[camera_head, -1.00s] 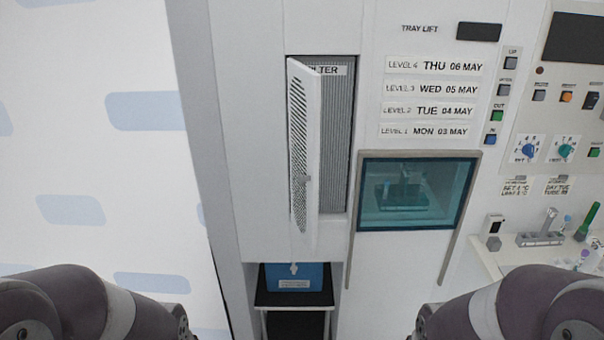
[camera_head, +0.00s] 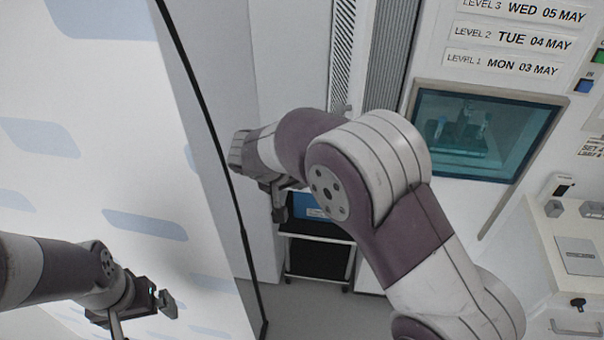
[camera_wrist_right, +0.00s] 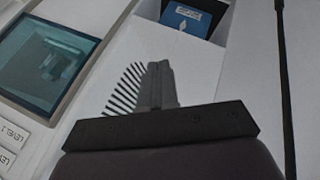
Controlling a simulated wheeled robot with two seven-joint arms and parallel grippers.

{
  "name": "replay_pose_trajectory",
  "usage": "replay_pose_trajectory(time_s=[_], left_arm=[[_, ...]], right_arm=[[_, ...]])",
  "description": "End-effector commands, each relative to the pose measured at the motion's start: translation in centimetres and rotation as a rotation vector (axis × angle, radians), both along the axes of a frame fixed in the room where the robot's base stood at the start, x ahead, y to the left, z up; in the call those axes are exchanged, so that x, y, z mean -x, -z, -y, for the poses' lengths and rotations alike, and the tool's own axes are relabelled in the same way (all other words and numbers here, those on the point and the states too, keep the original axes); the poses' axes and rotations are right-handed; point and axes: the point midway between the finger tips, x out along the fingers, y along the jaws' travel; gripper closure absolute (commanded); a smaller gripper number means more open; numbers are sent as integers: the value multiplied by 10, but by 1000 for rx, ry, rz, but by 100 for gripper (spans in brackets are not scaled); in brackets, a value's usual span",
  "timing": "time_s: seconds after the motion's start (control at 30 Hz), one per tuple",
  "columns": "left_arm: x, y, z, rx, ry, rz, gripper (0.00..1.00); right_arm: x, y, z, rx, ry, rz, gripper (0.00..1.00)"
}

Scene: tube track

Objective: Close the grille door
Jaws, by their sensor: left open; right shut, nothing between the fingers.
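The white grille door (camera_head: 343,45) stands ajar at the top middle of the head view, swung out from the filter recess. Grey pleated filter (camera_head: 390,50) shows to its right. My right forearm and wrist hide the door's lower part. My right gripper (camera_head: 278,203) is shut and empty, below and left of the door's visible part. In the right wrist view its fingers (camera_wrist_right: 156,85) overlap dark slots (camera_wrist_right: 124,92) that look like the door's grille; contact cannot be told. My left gripper (camera_head: 142,308) is open and empty at the lower left, away from the door.
A teal window (camera_head: 482,135) is right of the door. A blue box (camera_head: 308,206) sits on a black-topped stand (camera_head: 319,258) below; the box also shows in the right wrist view (camera_wrist_right: 190,18). A bench (camera_head: 565,240) is at the right. Floor below the stand is clear.

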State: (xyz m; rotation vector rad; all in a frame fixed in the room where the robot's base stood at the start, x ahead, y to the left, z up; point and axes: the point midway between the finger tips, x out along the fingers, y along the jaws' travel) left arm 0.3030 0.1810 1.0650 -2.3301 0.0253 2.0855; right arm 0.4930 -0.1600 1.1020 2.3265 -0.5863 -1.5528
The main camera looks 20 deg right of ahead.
Motion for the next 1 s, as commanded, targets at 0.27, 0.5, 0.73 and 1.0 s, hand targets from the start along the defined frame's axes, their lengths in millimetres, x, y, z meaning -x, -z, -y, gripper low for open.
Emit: replay_pose_trajectory(time_s=[0.27, 0.5, 0.73, 1.0], left_arm=[[0, -5, 0, 0, 0, 0, 0], [0, -18, 0, 0, 0, 0, 0], [0, -34, 0, 0, 0, 0, 0], [0, -44, 0, 0, 0, 0, 0]], right_arm=[[-3, 9, 13, -10, 92, 41, 100], [-19, 49, 38, -11, 92, 39, 100], [-30, 74, 67, -12, 92, 40, 100], [-27, 78, 93, -13, 89, 40, 100]])
